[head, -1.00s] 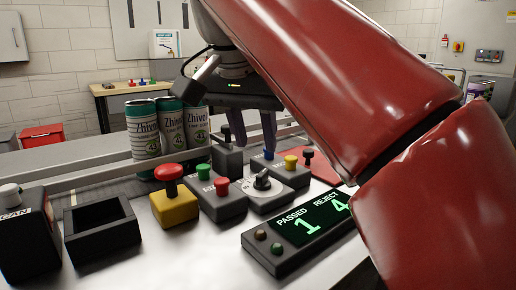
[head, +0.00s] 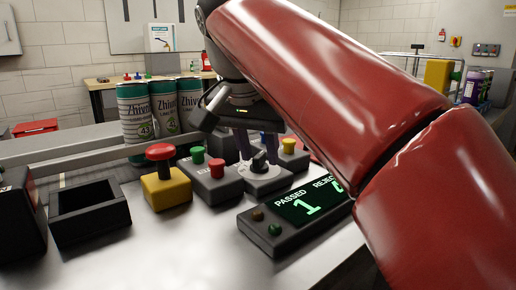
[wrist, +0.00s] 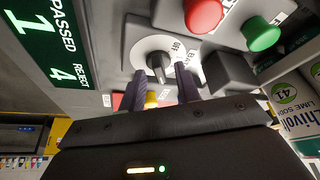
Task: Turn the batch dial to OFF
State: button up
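The batch dial (head: 258,172) is a black knob on a round white plate, set on a dark box on the counter. In the wrist view the dial (wrist: 158,62) shows its knob, with OFF printed on the plate to the knob's right. I cannot tell exactly where the knob points. My gripper (head: 257,148) is lowered over the dial, fingers down. In the wrist view my gripper (wrist: 158,82) is open, one finger on each side of the knob, with gaps visible. I cannot tell how far down the fingers reach along it.
A PASSED/REJECT display (head: 300,207) stands just in front of the dial. Red (head: 217,168), green (head: 197,154) and yellow (head: 288,146) buttons are close around it. A red mushroom button on a yellow box (head: 166,187) and an empty black bin (head: 88,216) are left. Cans (head: 135,112) stand behind.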

grip_shut()
jog(key=shift+n, duration=0.3)
jog(key=n+y+p, duration=0.1)
jog(key=n+y, duration=0.1)
jog(key=n, duration=0.3)
jog(key=shift+d+r+p, duration=0.1)
jog(key=shift+d+p, duration=0.05)
jog(key=shift+p, duration=0.2)
jog(key=n+y+p, duration=0.1)
jog(key=n+y, duration=0.1)
jog(key=n, duration=0.3)
jog(key=shift+d+n+p, duration=0.1)
jog(key=shift+n+p, duration=0.25)
jog(key=shift+n, duration=0.05)
jog(key=n+g+y, duration=0.1)
jog(key=n, duration=0.2)
jog(key=n+g+y, duration=0.1)
jog(key=n, duration=0.2)
jog(key=shift+w+d, duration=0.1)
jog(key=shift+w, duration=0.05)
jog(key=n+g, duration=0.1)
jog(key=n, duration=0.2)
jog(key=n+g, duration=0.1)
jog(key=n, duration=0.2)
jog(key=shift+w+n+g, duration=0.1)
jog(key=shift+n+g, duration=0.2)
